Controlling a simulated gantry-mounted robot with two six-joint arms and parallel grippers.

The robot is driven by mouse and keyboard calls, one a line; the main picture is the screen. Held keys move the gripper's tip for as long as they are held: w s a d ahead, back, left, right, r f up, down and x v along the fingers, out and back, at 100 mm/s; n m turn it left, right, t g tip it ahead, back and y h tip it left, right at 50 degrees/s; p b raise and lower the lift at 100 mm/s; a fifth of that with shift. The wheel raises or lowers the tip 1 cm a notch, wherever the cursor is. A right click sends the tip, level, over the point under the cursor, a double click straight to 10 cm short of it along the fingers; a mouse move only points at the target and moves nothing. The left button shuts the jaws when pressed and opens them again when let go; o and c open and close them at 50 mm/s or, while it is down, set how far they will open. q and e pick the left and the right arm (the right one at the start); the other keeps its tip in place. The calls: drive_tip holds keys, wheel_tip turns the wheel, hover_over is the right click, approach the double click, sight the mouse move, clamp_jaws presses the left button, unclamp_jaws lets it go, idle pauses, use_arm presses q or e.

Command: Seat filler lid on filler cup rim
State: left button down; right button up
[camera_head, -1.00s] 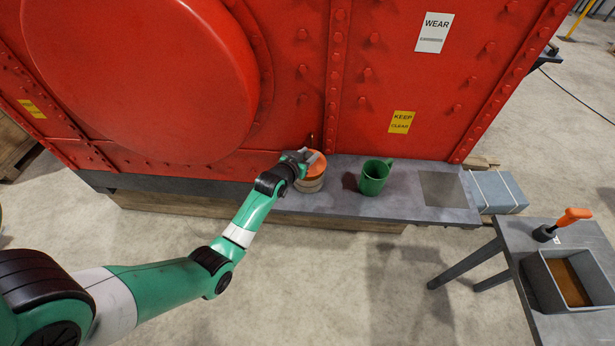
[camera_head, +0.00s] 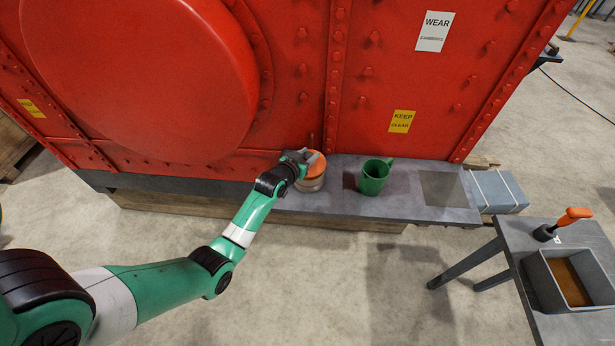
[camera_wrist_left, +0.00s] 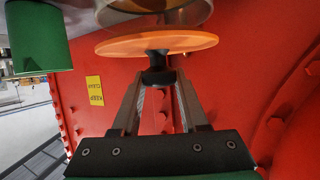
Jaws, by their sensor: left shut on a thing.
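The orange filler lid (camera_head: 318,166) is a flat disc with a dark knob; it also shows in the left wrist view (camera_wrist_left: 190,43). My left gripper (camera_wrist_left: 156,75) is shut on the knob and holds the lid over the filler cup (camera_head: 312,184). The cup is a round metallic vessel on the grey ledge, and part of it shows in the left wrist view (camera_wrist_left: 185,14). In the head view my left gripper (camera_head: 309,158) partly hides the lid. My right gripper is not in view.
A green mug (camera_head: 374,180) stands on the grey ledge (camera_head: 408,204), right of the cup. The red riveted housing (camera_head: 290,60) rises close behind. A side table (camera_head: 515,250) at right holds a grey bin (camera_head: 534,277) and an orange-handled tool (camera_head: 567,219).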

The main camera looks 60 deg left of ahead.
use_arm(q)
drive_tip(key=shift+f+b, duration=1)
drive_tip(key=shift+f, duration=0.3)
idle(1.4)
drive_tip(key=shift+c, duration=1.8)
unclamp_jaws()
drive_tip(key=p+v, duration=0.4)
drive_tip(key=v, duration=0.7)
drive_tip(key=shift+s+d, duration=0.2)
drive_tip(key=shift+d, duration=0.05)
